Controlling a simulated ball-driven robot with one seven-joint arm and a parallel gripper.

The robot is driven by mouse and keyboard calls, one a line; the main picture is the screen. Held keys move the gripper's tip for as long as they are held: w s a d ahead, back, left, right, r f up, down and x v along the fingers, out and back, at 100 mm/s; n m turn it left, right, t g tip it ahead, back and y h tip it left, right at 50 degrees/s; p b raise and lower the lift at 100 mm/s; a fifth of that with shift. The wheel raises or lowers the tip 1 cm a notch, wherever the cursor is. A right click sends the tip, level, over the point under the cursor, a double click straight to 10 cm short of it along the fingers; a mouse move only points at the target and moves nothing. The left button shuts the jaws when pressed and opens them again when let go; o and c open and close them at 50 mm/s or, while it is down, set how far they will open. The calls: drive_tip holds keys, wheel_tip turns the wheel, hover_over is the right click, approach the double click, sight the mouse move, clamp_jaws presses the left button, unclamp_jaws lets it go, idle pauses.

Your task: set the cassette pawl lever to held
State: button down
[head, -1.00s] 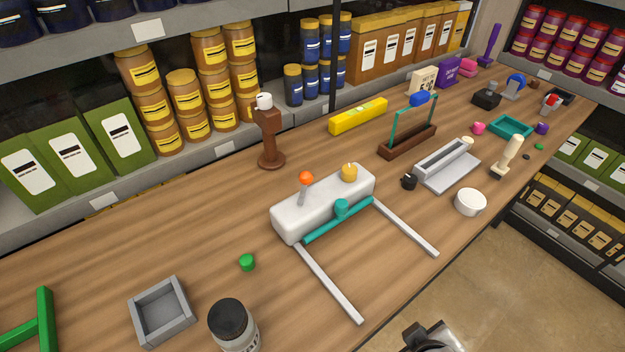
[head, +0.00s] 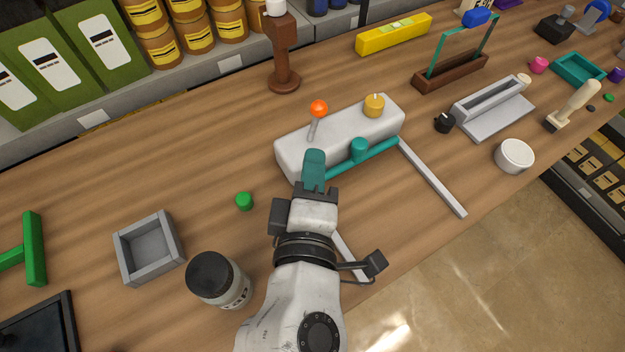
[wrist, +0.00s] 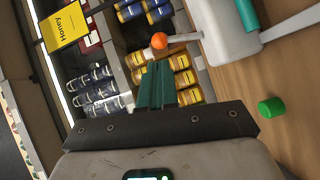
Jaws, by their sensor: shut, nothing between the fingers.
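The white block-shaped unit (head: 345,130) lies on the wooden counter, with two grey rails running from its front. A grey lever with an orange ball knob (head: 319,107) rises from its top left and leans slightly. I take this to be the pawl lever; no label is readable. In the wrist view the orange ball (wrist: 159,41) appears just beyond the fingertips. My gripper (head: 314,158) has teal fingers, shut and empty, in front of the unit's left part and below the ball in the picture. Contact with the unit cannot be judged. The wrist view shows the fingers together (wrist: 157,82).
The unit also carries a yellow knob (head: 374,105) and a teal bar (head: 378,151) along its front. A green button (head: 244,201), a grey tray (head: 120,250) and a dark-lidded jar (head: 232,292) are to the left. A brown stand (head: 284,80) is behind.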

sight(326, 113)
drive_tip(key=w, duration=0.5)
drive_tip(key=w+f+p, duration=0.1)
drive_tip(key=w, duration=0.1)
drive_tip(key=shift+w, duration=0.35)
drive_tip(key=shift+d, duration=0.1)
drive_tip(key=shift+w+d+r+m+g+p, duration=0.35)
drive_tip(key=shift+w+m+p, duration=0.2)
drive_tip(key=shift+p, duration=0.6)
drive_tip(key=shift+w+d+f, duration=0.1)
drive_tip(key=shift+d+f, duration=0.1)
drive_tip(key=shift+f, duration=0.05)
